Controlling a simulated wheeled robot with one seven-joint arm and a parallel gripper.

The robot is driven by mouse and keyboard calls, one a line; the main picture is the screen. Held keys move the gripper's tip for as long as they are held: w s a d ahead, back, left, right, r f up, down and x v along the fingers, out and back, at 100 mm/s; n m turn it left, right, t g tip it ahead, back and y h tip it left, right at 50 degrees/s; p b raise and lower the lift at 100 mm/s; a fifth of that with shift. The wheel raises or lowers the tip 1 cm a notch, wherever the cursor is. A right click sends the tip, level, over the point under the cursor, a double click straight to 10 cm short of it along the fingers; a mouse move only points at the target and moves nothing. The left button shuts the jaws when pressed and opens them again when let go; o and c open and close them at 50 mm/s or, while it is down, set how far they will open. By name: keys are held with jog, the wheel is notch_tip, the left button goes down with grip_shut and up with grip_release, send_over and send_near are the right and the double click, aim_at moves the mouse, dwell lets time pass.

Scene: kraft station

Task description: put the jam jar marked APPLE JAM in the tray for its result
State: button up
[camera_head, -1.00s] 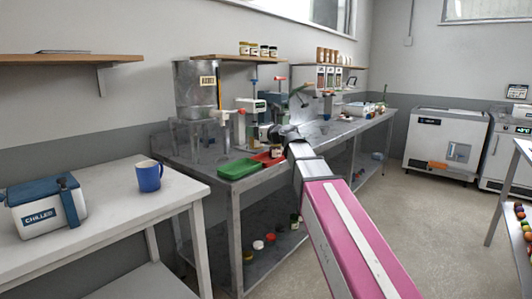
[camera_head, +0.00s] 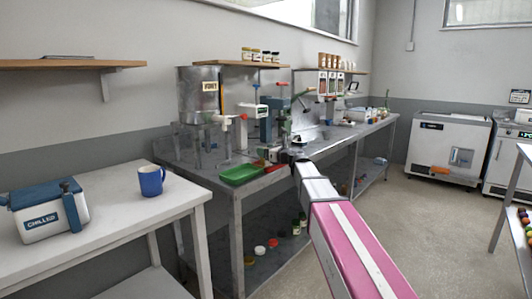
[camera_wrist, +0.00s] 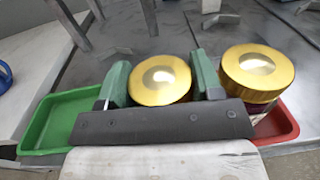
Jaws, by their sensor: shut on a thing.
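In the wrist view my gripper (camera_wrist: 161,84) is shut on a jar with a gold lid (camera_wrist: 160,77), seen from above between the two green fingers. Its label does not show, so I cannot read which jam it is. A second gold-lidded jar (camera_wrist: 257,68) stands to the right, at the red tray (camera_wrist: 277,126). The green tray (camera_wrist: 52,118) is on the left and looks empty. In the head view my gripper (camera_head: 283,157) is low over the workbench, beside the green tray (camera_head: 240,175). My arm hides most of the red tray there.
A metal hopper (camera_head: 198,95) on a stand and bench devices (camera_head: 270,115) rise behind the trays. Several jars (camera_head: 260,55) stand on the wall shelf. A white table with a blue mug (camera_head: 151,181) and a cooler box (camera_head: 45,208) is at left.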

jog(key=shift+f, duration=0.2)
jog(key=o, duration=1.2)
jog(key=shift+o, duration=0.2)
jog(key=shift+s+d+r, duration=0.1)
jog(key=v, duration=1.1)
jog(key=shift+s+d, duration=0.25)
jog(key=shift+s, duration=0.05)
